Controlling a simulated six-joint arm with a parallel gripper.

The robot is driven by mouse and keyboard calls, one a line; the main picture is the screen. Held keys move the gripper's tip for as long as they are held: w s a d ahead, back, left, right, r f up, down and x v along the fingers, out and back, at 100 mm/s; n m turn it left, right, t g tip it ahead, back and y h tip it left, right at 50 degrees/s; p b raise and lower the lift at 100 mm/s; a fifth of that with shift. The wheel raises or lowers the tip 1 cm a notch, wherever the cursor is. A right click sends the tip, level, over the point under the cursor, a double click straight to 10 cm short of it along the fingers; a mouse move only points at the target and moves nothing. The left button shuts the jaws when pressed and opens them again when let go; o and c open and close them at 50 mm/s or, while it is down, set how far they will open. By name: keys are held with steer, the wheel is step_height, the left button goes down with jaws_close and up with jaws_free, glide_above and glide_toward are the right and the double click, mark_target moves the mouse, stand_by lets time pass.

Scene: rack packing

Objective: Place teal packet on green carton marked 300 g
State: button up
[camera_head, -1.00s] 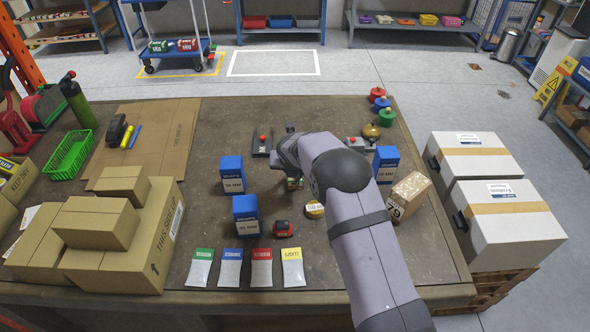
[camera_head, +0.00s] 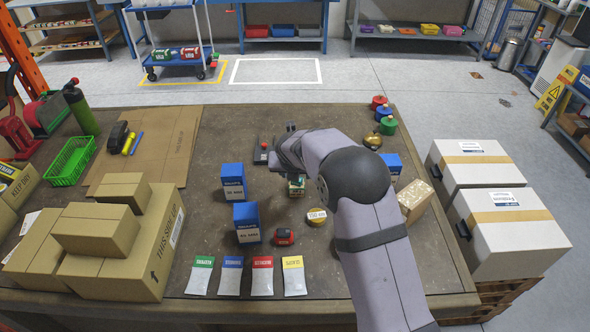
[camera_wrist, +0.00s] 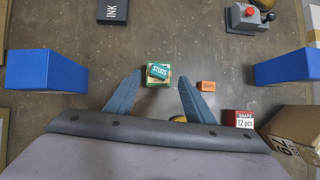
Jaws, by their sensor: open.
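In the wrist view a small teal packet (camera_wrist: 159,72) with dark lettering appears to lie on top of the small green-edged carton (camera_wrist: 150,81). The carton's weight marking is not readable. In the head view the carton (camera_head: 296,188) stands on the table just below my gripper (camera_head: 291,152), partly covered by it. My gripper (camera_wrist: 160,77) shows in the wrist view with its two blue fingers spread wide, one to each side of the carton, apart from it and from the packet. Nothing is held between the fingers. The height of the gap is hard to tell.
Blue boxes (camera_head: 234,181) and (camera_head: 246,222) stand left of the carton; another (camera_wrist: 287,67) is at right. A gold tin (camera_head: 317,215), an orange box (camera_wrist: 208,86), a red box (camera_wrist: 238,118) and a tan box (camera_head: 413,200) are near. Stacked cartons (camera_head: 120,255) fill the left.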

steer(key=v, duration=0.6)
steer(key=shift+s+r, duration=0.2)
steer(key=shift+r, duration=0.05)
steer(key=s+d+f+m+g, duration=0.1)
steer(key=s+d+m+g, duration=0.1)
steer(key=s+d+m, duration=0.55)
steer(key=s+d+m+g, duration=0.2)
steer(key=s+d+m, duration=0.2)
steer(key=s+m, duration=0.65)
steer(key=s+d+f+m+g, duration=0.1)
steer(key=s+m, duration=0.7)
steer(key=s+d+f+m+g, duration=0.1)
steer(key=s+f+m, duration=0.1)
steer(key=s+m, duration=0.7)
steer(key=shift+s+d+g+y, duration=0.25)
steer(key=shift+d+g+y, duration=0.05)
steer(key=shift+d, duration=0.05)
